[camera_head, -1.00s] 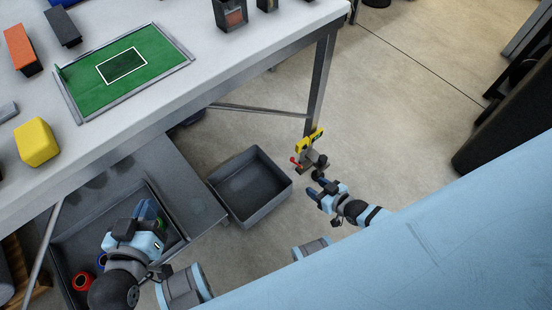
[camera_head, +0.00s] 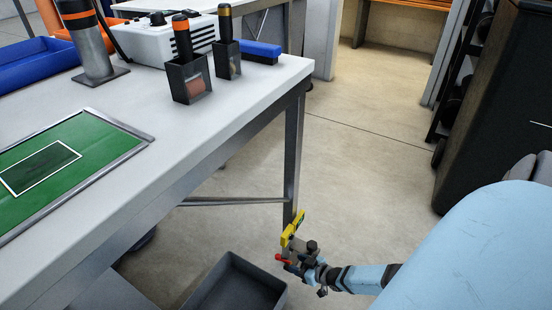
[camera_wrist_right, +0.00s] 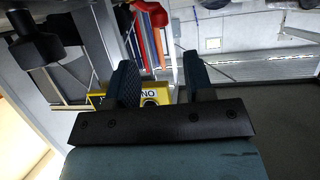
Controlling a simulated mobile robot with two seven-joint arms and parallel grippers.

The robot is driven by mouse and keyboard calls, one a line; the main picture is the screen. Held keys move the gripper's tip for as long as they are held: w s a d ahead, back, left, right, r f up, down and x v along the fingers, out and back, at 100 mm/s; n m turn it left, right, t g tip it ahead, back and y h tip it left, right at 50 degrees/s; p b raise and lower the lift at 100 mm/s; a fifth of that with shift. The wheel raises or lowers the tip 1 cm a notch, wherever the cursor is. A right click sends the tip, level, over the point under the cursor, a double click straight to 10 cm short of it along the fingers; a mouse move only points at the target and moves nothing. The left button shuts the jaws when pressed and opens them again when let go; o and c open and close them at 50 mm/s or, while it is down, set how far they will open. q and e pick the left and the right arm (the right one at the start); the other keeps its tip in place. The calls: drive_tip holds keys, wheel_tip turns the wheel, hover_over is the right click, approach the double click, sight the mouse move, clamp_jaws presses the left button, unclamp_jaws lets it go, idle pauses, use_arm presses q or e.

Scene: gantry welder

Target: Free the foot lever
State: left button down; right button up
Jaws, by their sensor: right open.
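A small assembly with a yellow plate (camera_head: 292,229) and a red-tipped lever (camera_head: 281,259) sits low at the foot of the table's near right leg. My right gripper (camera_head: 304,264) is right beside it, overlapping its lower part. Contact cannot be told. In the right wrist view my right gripper (camera_wrist_right: 158,64) has its two fingers apart. The yellow plate (camera_wrist_right: 152,97) with dark lettering shows behind and between them. A pale rod also shows between the fingers. My left gripper is out of view.
The table's leg (camera_head: 293,155) and lower crossbar (camera_head: 235,201) stand just behind the lever. A grey open bin (camera_head: 238,287) is on the floor to the left. The white tabletop (camera_head: 225,130) overhangs there. Open floor (camera_head: 370,190) lies to the right.

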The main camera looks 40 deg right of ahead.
sight(279, 257)
drive_tip(key=b+x, duration=0.4)
drive_tip(key=x, duration=0.5)
drive_tip(key=shift+w+f, duration=0.2)
drive_tip(key=shift+f, duration=0.05)
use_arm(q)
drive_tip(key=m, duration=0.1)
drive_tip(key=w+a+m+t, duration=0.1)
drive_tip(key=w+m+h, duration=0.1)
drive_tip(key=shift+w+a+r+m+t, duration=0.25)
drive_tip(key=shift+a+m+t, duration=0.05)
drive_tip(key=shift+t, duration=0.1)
use_arm(e)
drive_tip(key=shift+w, duration=0.3)
